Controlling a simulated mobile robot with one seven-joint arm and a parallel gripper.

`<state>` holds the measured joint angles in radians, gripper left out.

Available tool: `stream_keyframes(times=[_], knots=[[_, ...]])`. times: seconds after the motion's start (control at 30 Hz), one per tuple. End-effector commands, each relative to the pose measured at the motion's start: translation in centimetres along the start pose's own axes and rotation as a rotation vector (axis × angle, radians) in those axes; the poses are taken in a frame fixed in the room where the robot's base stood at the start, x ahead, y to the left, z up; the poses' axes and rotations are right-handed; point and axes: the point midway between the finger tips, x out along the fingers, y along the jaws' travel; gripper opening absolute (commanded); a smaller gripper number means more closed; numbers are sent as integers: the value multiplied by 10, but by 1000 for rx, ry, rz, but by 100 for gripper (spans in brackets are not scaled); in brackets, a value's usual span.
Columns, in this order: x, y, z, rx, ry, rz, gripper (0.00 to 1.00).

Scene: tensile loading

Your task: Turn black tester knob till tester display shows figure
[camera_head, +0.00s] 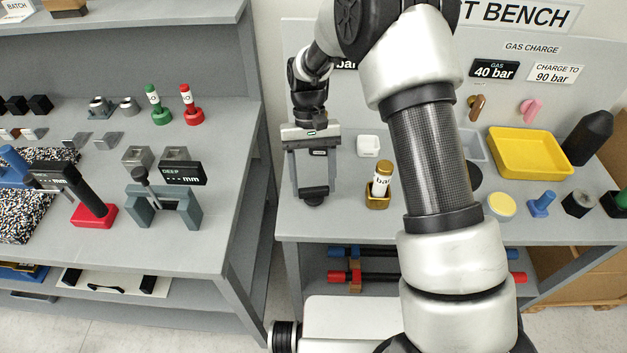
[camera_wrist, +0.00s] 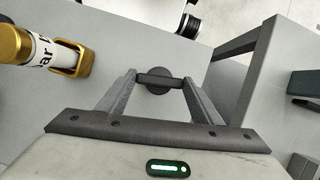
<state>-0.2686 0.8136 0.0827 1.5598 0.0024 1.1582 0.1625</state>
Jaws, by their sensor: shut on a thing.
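My gripper (camera_head: 313,190) points down over the front left of the right-hand bench. In the wrist view my gripper (camera_wrist: 158,80) is shut on a round black knob (camera_wrist: 158,72), with one fingertip on each side. The knob also shows in the head view (camera_head: 313,201), low between the fingers. A small dark plate (camera_head: 318,152) shows between the fingers; any figure on it is too small to read. The tester's body is mostly hidden behind my gripper. A dark display marked "bar" (camera_head: 346,63) on the back panel is partly covered by my arm.
A gold-ended cylinder (camera_head: 381,178) stands in a gold holder (camera_head: 377,201) just right of my gripper; it also shows in the wrist view (camera_wrist: 40,50). A yellow tray (camera_head: 545,153) lies right. A gap separates the left bench (camera_head: 215,235).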

Motion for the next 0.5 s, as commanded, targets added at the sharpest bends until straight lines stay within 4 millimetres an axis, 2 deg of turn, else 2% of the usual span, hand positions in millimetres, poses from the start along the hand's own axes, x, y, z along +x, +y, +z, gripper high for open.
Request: stream_keyframes(times=[0.33, 0.37, 0.43, 0.5], knots=[[-1, 0, -1, -2, 3, 0, 37], [-1, 0, -1, -2, 3, 0, 63], [-1, 0, 0, -2, 2, 0, 74], [-1, 0, 0, -1, 2, 0, 78]])
